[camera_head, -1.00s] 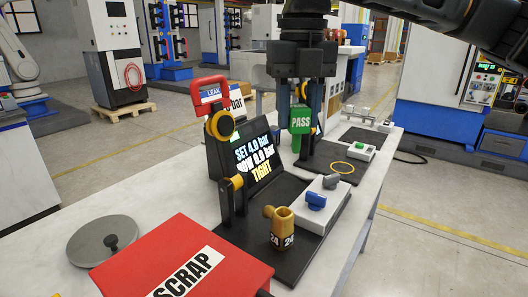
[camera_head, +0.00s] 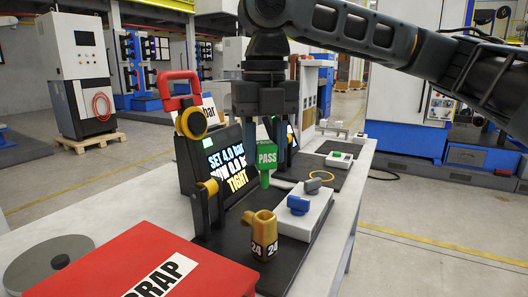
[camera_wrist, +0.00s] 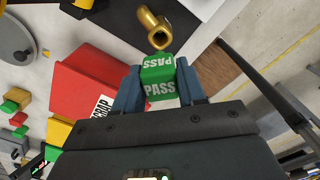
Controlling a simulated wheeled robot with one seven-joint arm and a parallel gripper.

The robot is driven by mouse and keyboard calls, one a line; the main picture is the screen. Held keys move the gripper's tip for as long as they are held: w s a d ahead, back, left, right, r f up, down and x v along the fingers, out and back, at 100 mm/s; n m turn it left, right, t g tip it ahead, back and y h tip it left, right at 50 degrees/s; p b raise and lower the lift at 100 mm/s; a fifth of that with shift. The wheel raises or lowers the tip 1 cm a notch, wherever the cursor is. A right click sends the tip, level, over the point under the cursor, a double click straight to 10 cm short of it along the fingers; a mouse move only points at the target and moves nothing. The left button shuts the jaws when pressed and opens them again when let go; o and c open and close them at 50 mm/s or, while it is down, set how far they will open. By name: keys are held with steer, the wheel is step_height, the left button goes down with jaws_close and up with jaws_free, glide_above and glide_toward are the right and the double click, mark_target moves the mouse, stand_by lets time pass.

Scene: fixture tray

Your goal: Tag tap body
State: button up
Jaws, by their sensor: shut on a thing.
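A green tag marked PASS (camera_head: 265,156) hangs in my gripper (camera_head: 272,162), which is shut on it. The wrist view also shows the green tag (camera_wrist: 158,82) between the two blue fingers of my gripper (camera_wrist: 158,88). The brass tap body (camera_head: 264,232), marked 24, stands upright on the dark fixture plate, below and slightly in front of the tag. Its open end (camera_wrist: 158,38) shows in the wrist view just beyond the tag. A clear gap shows between tag and tap body in the head view.
A red SCRAP bin (camera_head: 150,265) is at the front. A white block with blue and grey knobs (camera_head: 303,222) lies right of the tap body. A grey round lid (camera_head: 45,268) lies at the far left.

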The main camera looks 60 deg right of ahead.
mark_target(264, 187)
steer(key=shift+f+b, duration=2.35)
steer(key=shift+b, duration=0.15)
steer(key=shift+r+p, duration=0.1)
steer(key=shift+p, duration=0.9)
steer(key=shift+d+f+b, duration=0.1)
steer(key=shift+f+b, duration=0.4)
steer(key=shift+f, duration=2.1)
stand_by(1.4)
steer(key=o, duration=1.1)
